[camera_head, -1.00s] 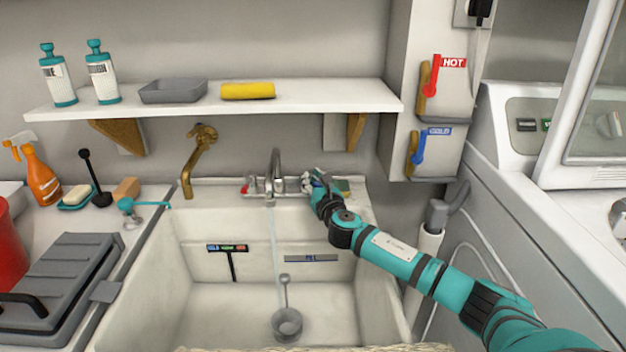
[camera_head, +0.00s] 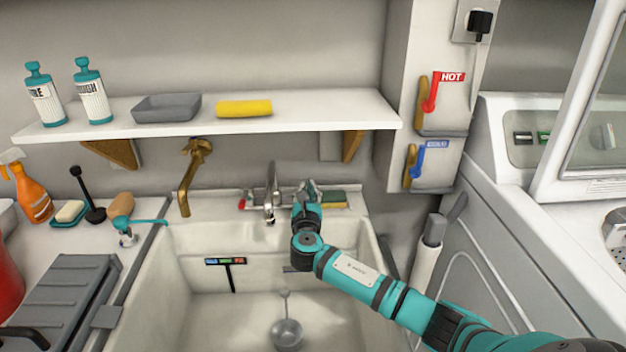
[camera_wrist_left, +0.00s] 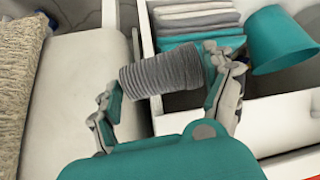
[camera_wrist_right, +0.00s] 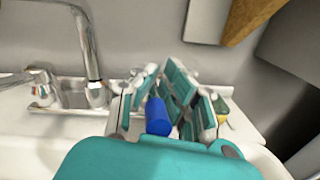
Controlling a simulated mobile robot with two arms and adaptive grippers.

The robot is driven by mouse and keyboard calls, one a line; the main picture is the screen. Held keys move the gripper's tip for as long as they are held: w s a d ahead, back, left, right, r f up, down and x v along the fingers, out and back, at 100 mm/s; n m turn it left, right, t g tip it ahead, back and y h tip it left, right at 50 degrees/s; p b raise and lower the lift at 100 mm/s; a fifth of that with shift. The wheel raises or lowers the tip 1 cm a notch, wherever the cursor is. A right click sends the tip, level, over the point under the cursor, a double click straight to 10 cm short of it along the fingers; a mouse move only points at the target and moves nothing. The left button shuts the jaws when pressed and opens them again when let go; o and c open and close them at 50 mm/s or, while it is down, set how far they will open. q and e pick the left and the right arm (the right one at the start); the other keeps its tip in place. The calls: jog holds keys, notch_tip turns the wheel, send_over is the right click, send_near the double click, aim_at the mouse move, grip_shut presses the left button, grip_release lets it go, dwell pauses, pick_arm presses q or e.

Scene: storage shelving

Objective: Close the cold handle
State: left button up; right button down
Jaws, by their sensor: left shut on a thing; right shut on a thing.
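The faucet (camera_head: 271,190) stands at the back rim of the sink, with a red hot handle (camera_head: 242,203) on its left. The cold handle shows as a blue piece (camera_wrist_right: 158,117) between the fingers of my right gripper (camera_wrist_right: 167,84), which is shut on it. In the head view my right gripper (camera_head: 307,190) is just right of the faucet and hides this handle. My left gripper (camera_wrist_left: 160,74) shows only in its wrist view, shut on a grey ribbed cylinder (camera_wrist_left: 160,76).
The white sink (camera_head: 205,255) has a ladle (camera_head: 287,333) in it. A sponge (camera_head: 334,199) lies right of my right gripper. A shelf (camera_head: 330,115) overhangs the back. HOT (camera_head: 452,77) and blue signs mark the right wall. A teal cup (camera_wrist_left: 280,40) shows in the left wrist view.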

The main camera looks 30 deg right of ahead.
jog(key=shift+a+f, duration=0.3)
jog(key=shift+a, duration=0.1)
jog(key=c, duration=1.4)
grip_release()
jog(key=shift+w+a+f, duration=0.1)
jog(key=shift+w+a, duration=0.15)
jog(key=shift+w, duration=0.05)
jog(key=shift+s+d+r, duration=0.1)
jog(key=shift+d+r, duration=0.1)
jog(key=shift+r, duration=0.35)
notch_tip(320, 180, up, 9)
jog(key=shift+a, duration=0.1)
